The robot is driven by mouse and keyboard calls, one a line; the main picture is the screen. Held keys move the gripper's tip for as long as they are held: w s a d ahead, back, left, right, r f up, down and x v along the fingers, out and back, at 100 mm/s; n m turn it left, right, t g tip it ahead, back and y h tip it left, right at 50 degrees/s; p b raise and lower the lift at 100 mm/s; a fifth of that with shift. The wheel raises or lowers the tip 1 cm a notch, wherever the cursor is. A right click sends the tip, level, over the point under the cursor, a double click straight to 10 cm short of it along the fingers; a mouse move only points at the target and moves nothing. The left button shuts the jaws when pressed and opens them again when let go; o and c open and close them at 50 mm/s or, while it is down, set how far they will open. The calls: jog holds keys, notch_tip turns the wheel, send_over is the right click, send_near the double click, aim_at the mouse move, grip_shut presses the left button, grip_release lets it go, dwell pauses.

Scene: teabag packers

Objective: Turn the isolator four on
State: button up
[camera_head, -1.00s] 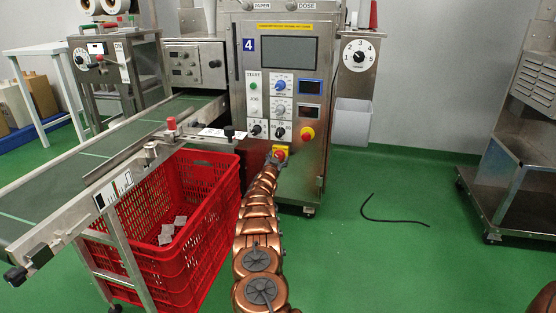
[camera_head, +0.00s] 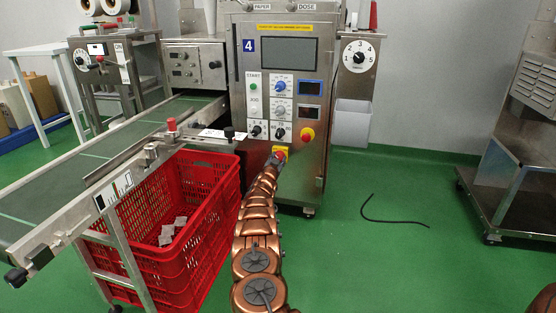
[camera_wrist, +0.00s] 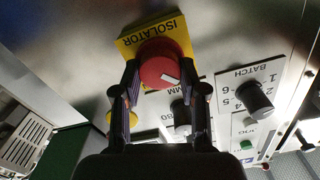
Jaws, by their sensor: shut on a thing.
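The isolator is a round red knob (camera_wrist: 162,68) on a yellow plate marked ISOLATOR (camera_wrist: 140,38), seen upside down in the wrist view. A short white mark shows near the knob's edge. In the head view the isolator (camera_head: 280,151) sits low on the front of the steel machine marked with a blue 4 (camera_head: 248,45). My gripper (camera_wrist: 160,75) is shut on the red knob, one finger on each side. My wrist partly covers the isolator in the head view.
Above the isolator are a dark screen (camera_head: 289,53), several dials and another red knob on yellow (camera_head: 307,135). A black hose (camera_head: 395,220) lies on open green floor at right.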

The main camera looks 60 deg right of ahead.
jog(key=m+p, duration=0.1)
jog(key=m, duration=0.3)
jog(key=shift+m, duration=0.4)
jog(key=m+p, duration=0.1)
jog(key=m, duration=0.3)
jog(key=shift+s+f, duration=0.1)
jog(key=m, duration=0.4)
jog(key=shift+f+m, duration=0.1)
jog(key=shift+m, duration=2.2)
jog(key=o, duration=1.1)
jog(key=shift+o, duration=0.2)
